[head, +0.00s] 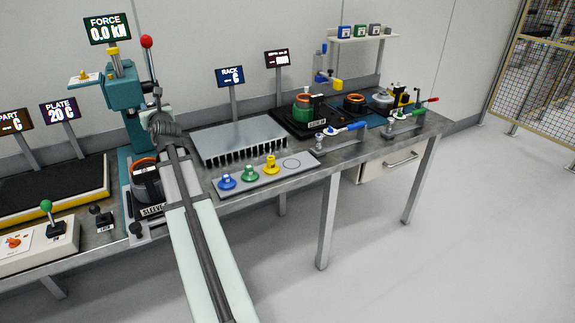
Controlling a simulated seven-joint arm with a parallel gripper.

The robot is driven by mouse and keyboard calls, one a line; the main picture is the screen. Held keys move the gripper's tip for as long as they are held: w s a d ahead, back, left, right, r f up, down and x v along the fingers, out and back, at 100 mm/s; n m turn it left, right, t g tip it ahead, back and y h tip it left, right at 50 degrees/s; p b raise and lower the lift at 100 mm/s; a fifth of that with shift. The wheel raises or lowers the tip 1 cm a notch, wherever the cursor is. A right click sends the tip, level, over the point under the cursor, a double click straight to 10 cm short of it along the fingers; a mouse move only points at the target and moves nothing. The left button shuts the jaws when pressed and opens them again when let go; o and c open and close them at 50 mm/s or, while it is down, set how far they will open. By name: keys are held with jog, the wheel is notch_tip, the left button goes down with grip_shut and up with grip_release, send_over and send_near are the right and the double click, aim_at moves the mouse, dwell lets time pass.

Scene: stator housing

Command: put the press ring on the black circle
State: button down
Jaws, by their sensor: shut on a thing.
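A grey tray (243,184) at the front of the bench carries a blue piece (227,182), a green piece (250,173) and a yellow piece (271,165). The black circle (291,163) is an outline at the tray's right end, with nothing on it. My arm reaches up from the bottom to the teal press at the left. My jaws are hidden behind my arm and wrist, to the left of the tray. I cannot make out the press ring. Part of a dark sleeve with a copper-coloured top (145,178) shows at the press, left of my arm.
The teal press (124,92) has a red-knobbed lever (146,42). A finned rack (237,141) stands behind the tray. A black plate (50,190) and a green-knobbed control box (38,240) are at the left.

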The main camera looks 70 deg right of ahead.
jog(key=s+d+f+m+g+h, duration=0.1)
jog(key=s+d+f, duration=0.2)
jog(key=s+d, duration=0.5)
jog(key=s+d+f+m+g+h, duration=0.1)
jog(key=s+d+f, duration=0.1)
jog(key=s+d, duration=0.6)
jog(key=s+d+f+g, duration=0.1)
jog(key=s+d+f, duration=0.15)
jog(key=s, duration=0.55)
jog(key=s+d+f+m+h, duration=0.15)
jog(key=s+f, duration=0.25)
jog(key=s, duration=0.4)
jog(key=s+d+f+n+g, duration=0.1)
jog(key=s+d+f, duration=0.2)
jog(key=s, duration=0.6)
jog(key=shift+m, duration=0.25)
jog(key=shift+w+a+f, duration=0.1)
jog(key=shift+f, duration=2.3)
jog(key=shift+w+a+f, duration=0.1)
jog(key=shift+f, duration=2.3)
jog(key=shift+f, duration=0.6)
jog(key=c, duration=0.7)
grip_release()
jog(key=shift+r, duration=0.5)
jog(key=v, duration=1.2)
jog(key=shift+s, duration=0.15)
jog(key=shift+d, duration=0.1)
